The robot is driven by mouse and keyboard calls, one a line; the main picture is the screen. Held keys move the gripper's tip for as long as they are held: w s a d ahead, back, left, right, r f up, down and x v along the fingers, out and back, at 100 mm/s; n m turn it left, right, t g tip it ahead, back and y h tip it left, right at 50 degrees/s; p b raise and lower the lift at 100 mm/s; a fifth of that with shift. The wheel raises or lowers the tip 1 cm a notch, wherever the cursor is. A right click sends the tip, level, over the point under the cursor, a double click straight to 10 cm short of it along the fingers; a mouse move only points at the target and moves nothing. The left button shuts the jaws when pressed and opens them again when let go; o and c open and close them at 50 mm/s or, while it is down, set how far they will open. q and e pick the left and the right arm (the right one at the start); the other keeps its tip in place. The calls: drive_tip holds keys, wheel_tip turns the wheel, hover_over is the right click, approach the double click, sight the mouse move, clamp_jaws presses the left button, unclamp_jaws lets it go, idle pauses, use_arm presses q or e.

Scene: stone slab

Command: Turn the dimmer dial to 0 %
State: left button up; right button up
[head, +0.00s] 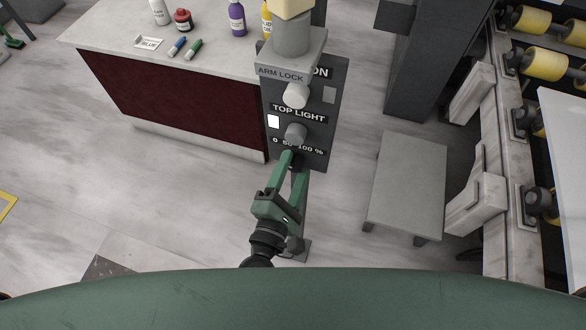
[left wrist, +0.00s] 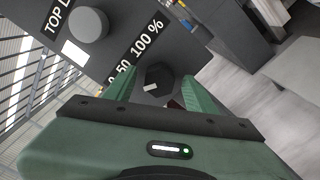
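The control panel (head: 331,140) stands upright on a post and carries a "0 50 100 %" scale. Below that scale is a dark, many-sided dimmer dial (left wrist: 158,76), seen in the left wrist view. In the head view the dial is mostly hidden by my fingers. My left gripper (head: 295,163) points at the lower part of the panel. In the left wrist view its green fingers (left wrist: 159,82) are open, one on each side of the dial, with visible gaps. I cannot tell the dial's exact setting. My right gripper is not in view.
Above the scale are a round grey TOP LIGHT knob (head: 295,135), a lit white square (head: 273,121) and another grey knob (head: 296,95). A counter (head: 105,38) with bottles and markers stands left. A low grey table (head: 408,180) and yellow rollers (head: 545,63) are right.

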use_arm(q)
drive_tip(key=b+v, duration=0.2)
drive_tip(key=v, duration=0.6)
drive_tip(key=shift+b, duration=0.3)
drive_tip(key=shift+w, duration=0.1)
drive_tip(key=s+a+f+m+g, duration=0.1)
drive_tip(key=a+f+m+g, duration=0.2)
drive_tip(key=f+m, duration=0.8)
drive_tip(key=s+a+f+m+g, duration=0.2)
drive_tip(key=f+m+g, duration=0.15)
drive_tip(key=f, duration=1.65)
drive_tip(key=s+a+f+m+g+y, duration=0.2)
drive_tip(key=s+a+f, duration=0.25)
drive_tip(key=f, duration=0.25)
drive_tip(key=s+a+f+m+g+y, duration=0.1)
drive_tip(key=s+a+f+m+g, duration=0.15)
drive_tip(key=s+a+f, duration=0.35)
drive_tip(key=s+a+f+m+g+y, duration=0.1)
drive_tip(key=s+a+f+m+g, duration=0.1)
drive_tip(key=s+f, duration=0.2)
drive_tip(key=s+a+f+m+g+y, duration=0.1)
drive_tip(key=s+a+f+m+g, duration=0.1)
drive_tip(key=s, duration=0.6)
drive_tip(key=shift+a+f+g+y, duration=0.3)
drive_tip(key=shift+a+f+g, duration=0.3)
drive_tip(key=shift+a+f, duration=0.3)
